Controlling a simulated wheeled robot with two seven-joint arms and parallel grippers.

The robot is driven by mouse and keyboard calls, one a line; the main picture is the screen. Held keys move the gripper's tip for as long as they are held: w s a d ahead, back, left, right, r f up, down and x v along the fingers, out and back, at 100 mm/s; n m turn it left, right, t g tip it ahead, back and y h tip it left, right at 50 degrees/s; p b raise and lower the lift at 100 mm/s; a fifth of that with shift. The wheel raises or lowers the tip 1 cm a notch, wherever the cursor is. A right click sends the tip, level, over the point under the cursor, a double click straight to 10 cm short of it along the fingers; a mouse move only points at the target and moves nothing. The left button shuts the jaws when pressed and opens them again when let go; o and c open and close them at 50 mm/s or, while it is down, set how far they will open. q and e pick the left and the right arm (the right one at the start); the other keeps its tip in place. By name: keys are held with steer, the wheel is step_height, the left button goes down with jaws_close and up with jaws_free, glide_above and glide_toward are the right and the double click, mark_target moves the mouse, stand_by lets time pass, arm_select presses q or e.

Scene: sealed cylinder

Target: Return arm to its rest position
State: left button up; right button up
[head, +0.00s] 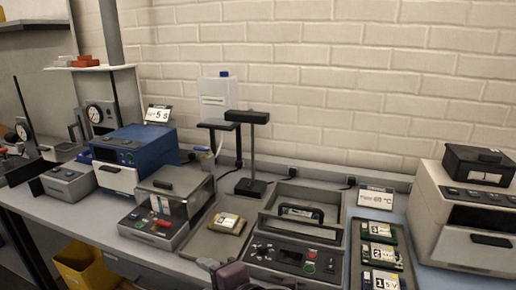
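Neither gripper can be made out in the head view. A dark rounded part cuts into the bottom edge near the middle, with a small pale piece beside it. I cannot tell whether it belongs to one of my arms. No sealed cylinder can be picked out.
The bench (75,212) is crowded. It holds a blue box device (135,155), a clear-lidded machine (165,225), a black stand (252,150), a control-panel unit (290,257), a tray of numbered boards (380,255) and a white oven-like unit (465,225). A yellow bin (85,268) stands below.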

steer(key=s+d+f+m+g+h, duration=0.1)
steer(key=d+f+m+h, duration=0.2)
steer(key=d+f+m, duration=0.35)
steer(key=s+d+f+m+g+h, duration=0.1)
steer(key=s+d+f+m+h, duration=0.2)
steer(key=d+m, duration=0.55)
steer(key=s+d+f+m+g+h, duration=0.2)
steer(key=s+d+f+m, duration=0.25)
steer(key=d, duration=0.25)
steer(key=s+d+f+m+g+h, duration=0.1)
steer(key=s+d+f+m+g, duration=0.1)
steer(key=s+d+f+m, duration=0.35)
step_height(320, 180, down, 29)
steer(key=s+d+n+g, duration=0.1)
steer(key=s+n+g, duration=0.1)
steer(key=s+d+f, duration=0.2)
steer(key=s+f, duration=0.6)
steer(key=s, duration=0.1)
steer(key=s+d+f, duration=0.2)
steer(key=s+f, duration=0.7)
steer(key=s, duration=0.1)
steer(key=shift+s+f+g, duration=0.25)
steer(key=shift+f+g, duration=0.05)
steer(key=shift+g, duration=0.1)
